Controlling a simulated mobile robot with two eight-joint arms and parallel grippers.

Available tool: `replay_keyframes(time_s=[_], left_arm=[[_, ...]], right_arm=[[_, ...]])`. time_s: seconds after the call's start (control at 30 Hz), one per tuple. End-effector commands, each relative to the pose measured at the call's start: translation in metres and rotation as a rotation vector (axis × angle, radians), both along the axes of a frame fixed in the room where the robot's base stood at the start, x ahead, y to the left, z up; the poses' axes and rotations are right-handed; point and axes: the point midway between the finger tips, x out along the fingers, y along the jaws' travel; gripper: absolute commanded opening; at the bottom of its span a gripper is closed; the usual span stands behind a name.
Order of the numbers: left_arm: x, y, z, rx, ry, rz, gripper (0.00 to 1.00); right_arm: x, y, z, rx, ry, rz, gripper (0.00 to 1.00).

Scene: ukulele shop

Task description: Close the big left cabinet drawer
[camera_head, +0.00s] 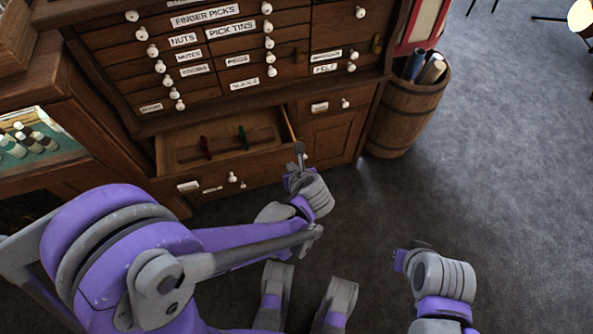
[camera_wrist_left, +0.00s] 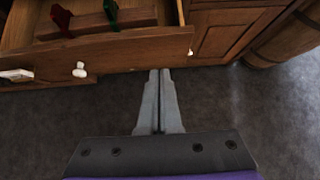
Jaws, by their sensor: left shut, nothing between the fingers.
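The big left cabinet drawer (camera_head: 210,177) is pulled out of the lower part of the wooden cabinet, with its inside showing. Its front has white knobs and a white label. In the left wrist view the drawer (camera_wrist_left: 115,50) fills the upper left, with a knob on its front. My left gripper (camera_head: 300,150) is shut and empty, near the right front corner of the drawer. In the left wrist view its fingers (camera_wrist_left: 160,75) point towards the drawer front's right end; I cannot tell if they touch it. My right arm is at the lower right, its fingertips not clearly visible.
Small labelled drawers (camera_head: 205,45) above are shut. A wooden barrel (camera_head: 405,115) with rolled items stands right of the cabinet. A glass display case (camera_head: 40,145) with bottles is at the left. Grey floor (camera_head: 500,180) is clear at the right.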

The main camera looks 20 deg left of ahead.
Motion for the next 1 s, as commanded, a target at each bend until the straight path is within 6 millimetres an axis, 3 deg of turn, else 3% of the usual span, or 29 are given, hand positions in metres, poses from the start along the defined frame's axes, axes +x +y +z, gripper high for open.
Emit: replay_keyframes(time_s=[0.13,0.4,0.87,1.0], left_arm=[[0.019,0.012,-0.022,-0.001,0.001,0.004,0.0],[0.046,0.028,-0.018,-0.002,0.0,0.001,0.0],[0.051,0.031,-0.017,-0.002,0.0,0.001,0.0],[0.07,0.043,-0.018,0.0,0.0,0.004,0.0]], right_arm=[[0.001,0.0,-0.012,0.0,0.004,0.0,0.0],[0.001,0.0,-0.013,0.0,0.004,0.0,0.0],[0.002,0.0,-0.014,0.0,0.005,0.0,0.0],[0.002,0.0,-0.017,0.0,0.006,0.0,0.0]])
